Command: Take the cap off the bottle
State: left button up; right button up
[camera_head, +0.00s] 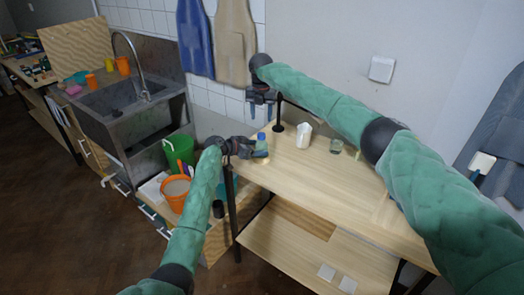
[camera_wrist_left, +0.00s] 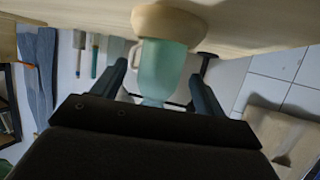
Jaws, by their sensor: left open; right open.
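A translucent green bottle (camera_head: 262,146) with a blue cap (camera_head: 261,135) stands near the left end of the wooden table. My left gripper (camera_head: 250,148) is open beside it. In the left wrist view, which is upside down, the bottle (camera_wrist_left: 163,66) shows between the two open fingers of this gripper (camera_wrist_left: 160,88). I cannot tell whether the fingers touch it. My right gripper (camera_head: 261,108) is open and empty, fingers pointing down, above and behind the bottle.
A black stand (camera_head: 278,127), a white jug (camera_head: 304,135) and a small glass (camera_head: 336,146) stand to the right on the table (camera_head: 330,185). Green (camera_head: 180,150) and orange (camera_head: 175,192) buckets are at left. The table's front is clear.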

pick_arm(q)
jog(key=shift+x, duration=1.15)
pick_arm(e)
jog(key=shift+w+d+f, duration=0.1)
jog(key=shift+d, duration=0.1)
pick_arm(q)
jog(key=shift+w+d+f, duration=0.1)
jog(key=shift+d, duration=0.05)
pick_arm(e)
jog(key=shift+a, duration=0.25)
pick_arm(q)
jog(key=shift+d, duration=0.1)
